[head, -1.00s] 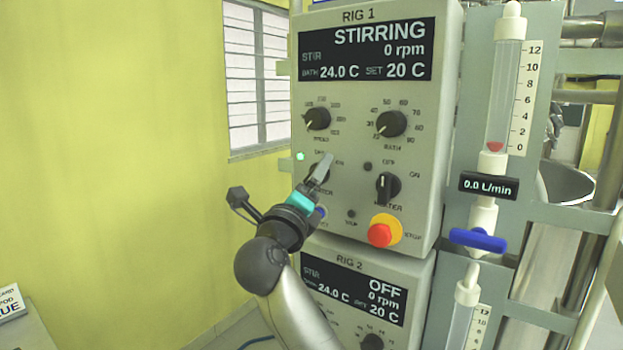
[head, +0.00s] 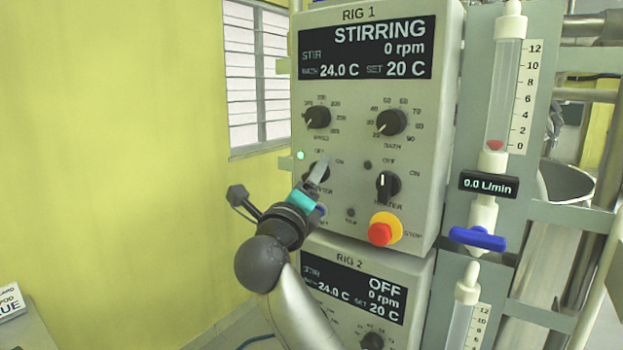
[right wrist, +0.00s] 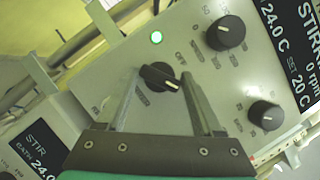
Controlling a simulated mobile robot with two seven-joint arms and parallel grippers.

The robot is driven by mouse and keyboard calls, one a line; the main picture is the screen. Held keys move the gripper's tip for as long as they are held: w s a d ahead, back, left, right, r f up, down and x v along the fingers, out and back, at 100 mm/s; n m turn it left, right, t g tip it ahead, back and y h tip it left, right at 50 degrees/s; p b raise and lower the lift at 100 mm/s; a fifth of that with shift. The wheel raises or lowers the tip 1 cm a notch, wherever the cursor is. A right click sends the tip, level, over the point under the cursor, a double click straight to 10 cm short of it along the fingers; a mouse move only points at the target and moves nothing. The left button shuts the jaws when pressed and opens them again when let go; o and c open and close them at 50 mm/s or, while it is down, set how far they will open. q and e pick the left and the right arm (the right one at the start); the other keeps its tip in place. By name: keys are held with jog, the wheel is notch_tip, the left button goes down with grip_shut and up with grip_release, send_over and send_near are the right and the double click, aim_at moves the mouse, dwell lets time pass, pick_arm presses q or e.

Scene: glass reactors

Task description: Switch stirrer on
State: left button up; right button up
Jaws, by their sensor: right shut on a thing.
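The Rig 1 panel (head: 345,215) faces me in the head view. Its display (head: 366,48) reads STIRRING and 0 rpm. The black stirrer knob (right wrist: 158,77) sits between the two fingers of my right gripper (head: 318,172) in the right wrist view. My right gripper is shut on this knob, and its fingers hide most of it in the head view. The knob's white mark points to the lower right in the right wrist view. A green lamp (head: 300,155) glows beside it. My left gripper is not in view.
The heater knob (head: 387,186) and red stop button (head: 380,234) are right of my gripper. Speed (head: 317,118) and bath (head: 391,123) knobs are above. The Rig 2 panel (head: 347,262) reads OFF below. A flow meter (head: 505,90) stands at the right.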

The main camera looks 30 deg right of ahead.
jog(key=m+h+b, duration=0.1)
jog(key=m+b, duration=0.1)
jog(key=m+g+b, duration=0.1)
jog(key=b, duration=0.1)
jog(key=shift+w+a+f+m+h, duration=0.1)
jog(key=shift+f+m+h, duration=0.2)
jog(key=shift+m+h, duration=0.1)
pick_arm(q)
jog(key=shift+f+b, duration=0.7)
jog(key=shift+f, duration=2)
pick_arm(e)
jog(key=shift+r+m+h, duration=0.2)
jog(key=shift+m+h, duration=0.2)
jog(key=shift+m, duration=0.6)
jog(key=shift+c, duration=0.3)
jog(key=o, duration=1.4)
